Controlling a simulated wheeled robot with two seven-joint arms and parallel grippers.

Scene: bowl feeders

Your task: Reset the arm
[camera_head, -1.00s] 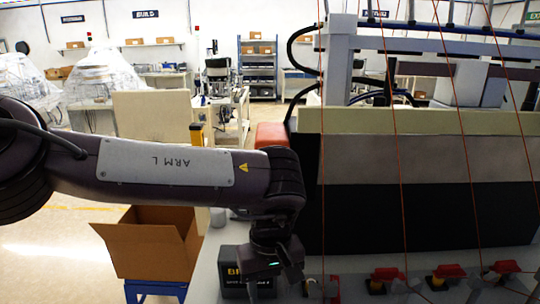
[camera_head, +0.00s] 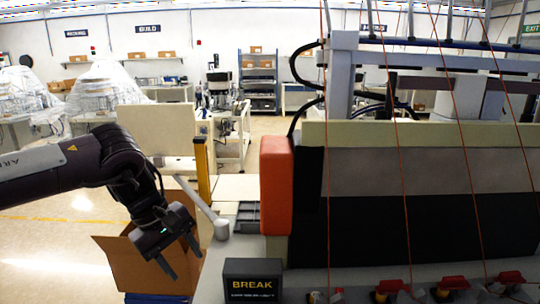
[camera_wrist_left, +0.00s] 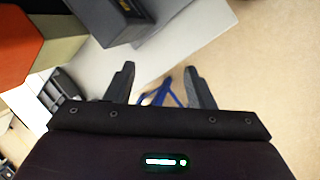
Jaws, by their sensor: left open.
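My left arm (camera_head: 85,165) comes in from the left, with its dark forearm bent downward at the wrist. My left gripper (camera_head: 180,259) hangs tilted in front of the open cardboard box (camera_head: 125,265), left of the worktable. Its two fingers are spread with nothing between them. In the left wrist view the open fingers of the left gripper (camera_wrist_left: 159,72) also show empty, near the pale table edge and a blue stand (camera_wrist_left: 167,90). My right gripper is not in view.
The black BREAK box (camera_head: 252,280) stands at the table's front left. A red-orange block (camera_head: 277,187) and a tall dark panel (camera_head: 420,210) rise behind it. Floor at left is clear.

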